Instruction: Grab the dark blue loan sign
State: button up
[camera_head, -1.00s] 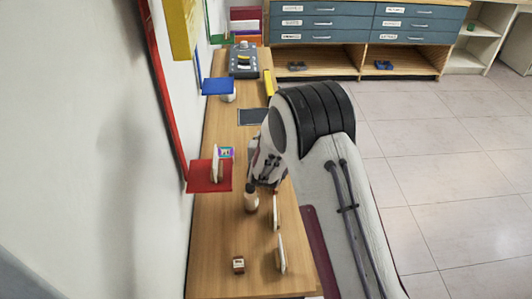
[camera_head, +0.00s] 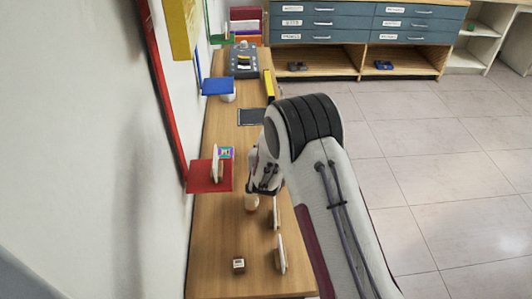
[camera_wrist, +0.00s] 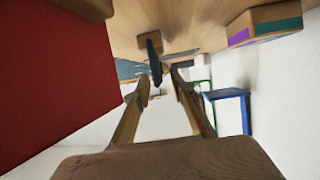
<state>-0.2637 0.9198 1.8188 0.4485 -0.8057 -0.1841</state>
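The dark blue loan sign (camera_wrist: 153,62) shows in the wrist view as a thin, nearly edge-on dark panel by a small wooden block (camera_wrist: 150,41). It lies just beyond and roughly between my fingertips, with a gap seeming to remain. My gripper (camera_wrist: 160,82) is open, its two fingers apart with nothing clearly held. In the head view my gripper (camera_head: 262,190) is low over the wooden bench (camera_head: 215,235), right of the red shelf (camera_head: 205,178). I cannot make out the sign there; my arm may hide it.
Two white upright panels (camera_head: 276,213) (camera_head: 280,255) and a small block (camera_head: 238,265) are nearer. A red surface (camera_wrist: 50,75) fills the wrist view's left side. A colourful box (camera_wrist: 264,26) is at its upper right.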

jog(key=shift+x, duration=1.05)
grip_shut()
